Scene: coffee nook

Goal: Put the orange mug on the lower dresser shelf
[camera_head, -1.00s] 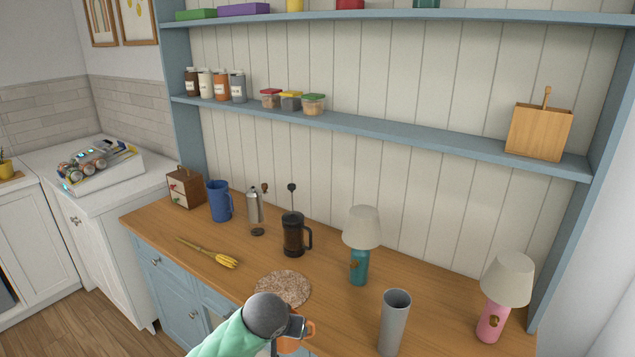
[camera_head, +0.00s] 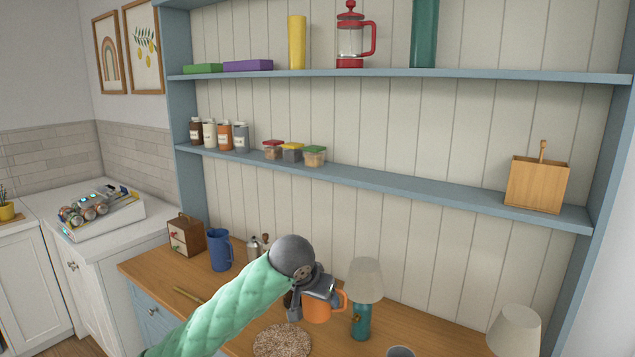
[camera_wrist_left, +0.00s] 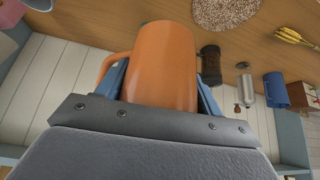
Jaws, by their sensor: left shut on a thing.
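The orange mug (camera_head: 318,308) is held by my left gripper (camera_head: 320,292) above the wooden counter, in front of the back panelling. In the left wrist view the mug (camera_wrist_left: 165,65) fills the space between the two fingers, its handle to the left. My left gripper is shut on it. The lower dresser shelf (camera_head: 420,188) is a blue board above and behind the mug; its stretch between the lidded jars and the wooden box is bare. My right gripper is not in view.
On the lower shelf stand several bottles (camera_head: 225,136), small lidded jars (camera_head: 293,153) and a wooden box (camera_head: 537,185). A teal lamp (camera_head: 362,290) stands close right of the mug. A blue mug (camera_head: 219,250) and a round mat (camera_head: 282,342) are on the counter.

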